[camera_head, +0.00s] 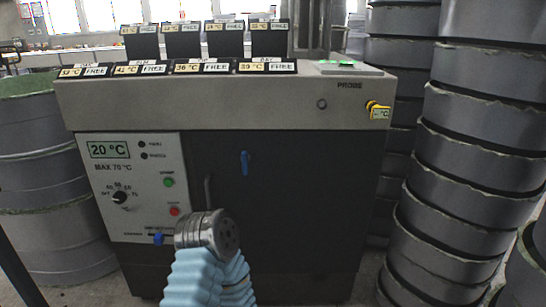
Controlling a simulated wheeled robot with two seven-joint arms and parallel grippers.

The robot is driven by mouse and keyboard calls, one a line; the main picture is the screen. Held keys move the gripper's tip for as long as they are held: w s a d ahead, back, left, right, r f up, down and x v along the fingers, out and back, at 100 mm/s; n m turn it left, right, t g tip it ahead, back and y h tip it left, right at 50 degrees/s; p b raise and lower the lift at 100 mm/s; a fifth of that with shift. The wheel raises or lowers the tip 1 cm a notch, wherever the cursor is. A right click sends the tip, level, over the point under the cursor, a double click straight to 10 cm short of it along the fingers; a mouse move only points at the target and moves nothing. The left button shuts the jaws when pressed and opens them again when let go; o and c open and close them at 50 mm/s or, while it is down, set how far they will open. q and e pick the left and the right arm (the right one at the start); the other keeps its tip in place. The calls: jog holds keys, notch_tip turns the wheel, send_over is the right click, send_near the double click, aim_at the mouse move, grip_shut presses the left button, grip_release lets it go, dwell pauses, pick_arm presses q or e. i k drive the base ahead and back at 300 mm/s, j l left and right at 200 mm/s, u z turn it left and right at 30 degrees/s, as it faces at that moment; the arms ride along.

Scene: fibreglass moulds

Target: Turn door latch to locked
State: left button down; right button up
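The blue door latch (244,163) is on the upper part of the dark cabinet door (310,200). Its lever hangs about upright, pointing down. A dark vertical door handle (208,188) is at the door's left edge, and the door looks closed. One of my arms, light blue with a grey metal joint, rises from the bottom edge left of centre, below the latch and apart from it in the picture. It covers the door's lower left. No gripper fingers show on it, and I cannot tell whether it touches the door. My other arm is out of view.
The control panel (128,190) left of the door has a dial, green and red buttons and a blue knob (158,239). Stacked grey moulds stand close on the right (450,160) and left (45,180).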

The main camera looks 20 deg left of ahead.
aim_at(246, 158)
jog(key=i+l+u, duration=0.2)
jog(key=u, duration=0.2)
jog(key=i+l+u, duration=0.15)
jog(key=l+u, duration=0.15)
jog(key=u, duration=0.15)
